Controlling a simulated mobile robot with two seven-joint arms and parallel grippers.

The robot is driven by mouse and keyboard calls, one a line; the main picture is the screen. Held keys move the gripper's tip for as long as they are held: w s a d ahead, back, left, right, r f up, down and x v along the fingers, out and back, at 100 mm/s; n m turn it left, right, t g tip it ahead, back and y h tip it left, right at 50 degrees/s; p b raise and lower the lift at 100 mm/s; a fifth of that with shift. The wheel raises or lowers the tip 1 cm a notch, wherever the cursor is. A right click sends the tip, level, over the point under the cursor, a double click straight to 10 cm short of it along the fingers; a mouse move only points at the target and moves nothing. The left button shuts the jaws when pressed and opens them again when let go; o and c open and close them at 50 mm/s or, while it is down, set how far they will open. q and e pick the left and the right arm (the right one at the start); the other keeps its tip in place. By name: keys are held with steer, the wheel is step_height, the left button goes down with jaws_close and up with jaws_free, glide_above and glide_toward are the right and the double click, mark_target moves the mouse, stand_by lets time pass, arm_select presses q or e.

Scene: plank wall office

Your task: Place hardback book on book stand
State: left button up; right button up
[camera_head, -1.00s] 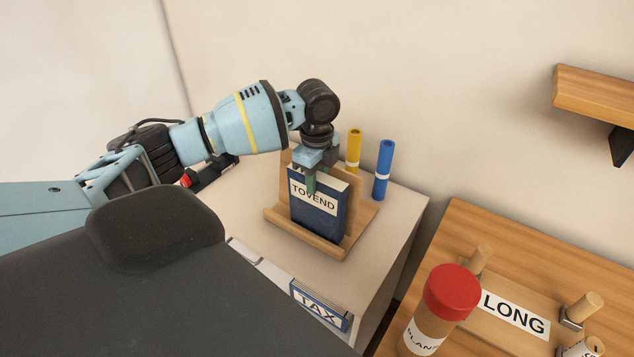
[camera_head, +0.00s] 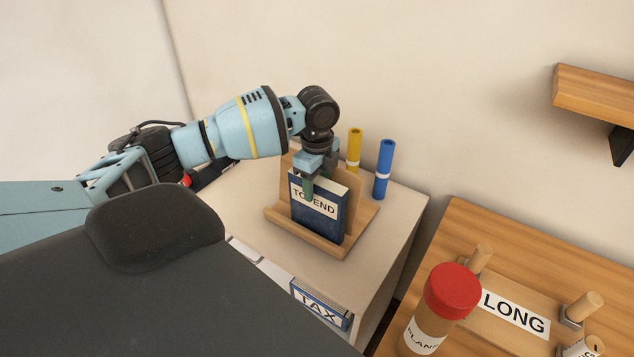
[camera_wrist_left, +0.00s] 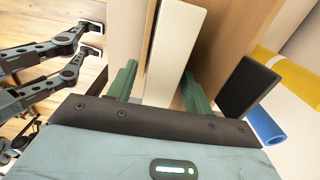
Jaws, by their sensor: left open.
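The hardback book (camera_head: 319,218) is dark blue with a white label, partly covered by a finger. It stands nearly upright on the wooden book stand (camera_head: 360,214), its cover facing out over the front ledge. My left gripper (camera_head: 319,176) is at the book's top edge, open, with one green finger in front of the cover and the other mostly hidden behind. In the left wrist view, the fingers of the left gripper (camera_wrist_left: 160,88) straddle the book's cream page edges (camera_wrist_left: 176,45). The stand's wood (camera_wrist_left: 228,45) is close beside one finger. My right gripper is not in view.
Yellow (camera_head: 354,150) and blue (camera_head: 383,170) tubes stand behind the stand on the pale cabinet top (camera_head: 385,240).

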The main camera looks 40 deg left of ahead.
arm_select(q)
step_height(320, 180, up, 12)
steer(key=shift+p, duration=0.3)
steer(key=shift+r, duration=0.1)
stand_by(0.6)
